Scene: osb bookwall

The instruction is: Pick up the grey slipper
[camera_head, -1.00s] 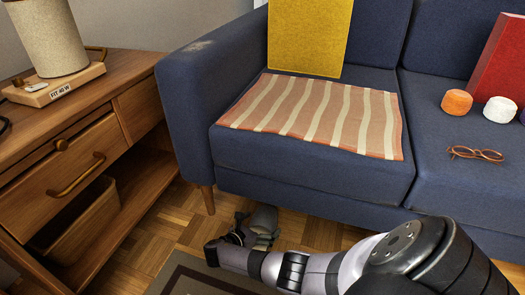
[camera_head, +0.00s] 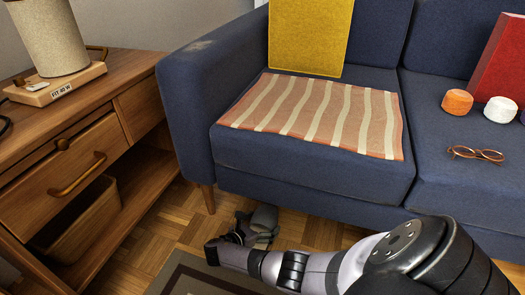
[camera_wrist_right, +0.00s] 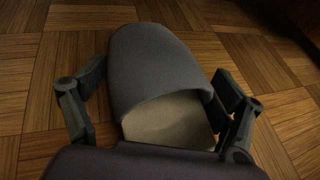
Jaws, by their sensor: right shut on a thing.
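The grey slipper (camera_wrist_right: 160,70) shows large in the right wrist view, with its closed toe away from the camera and its beige inside toward it. My right gripper (camera_wrist_right: 160,104) is shut on the slipper, with one dark finger on each side. In the head view the slipper (camera_head: 264,220) shows in part on or just over the parquet in front of the sofa, beyond my right gripper (camera_head: 243,229). My right arm hides some of it. I cannot tell whether it touches the floor. My left gripper is not in view.
The blue sofa (camera_head: 300,185) stands just behind, its front edge overhanging the floor. A wooden cabinet (camera_head: 125,200) with a drawer stands at left. A bordered rug (camera_head: 185,277) lies in front. Parquet (camera_head: 165,222) between cabinet and rug is clear.

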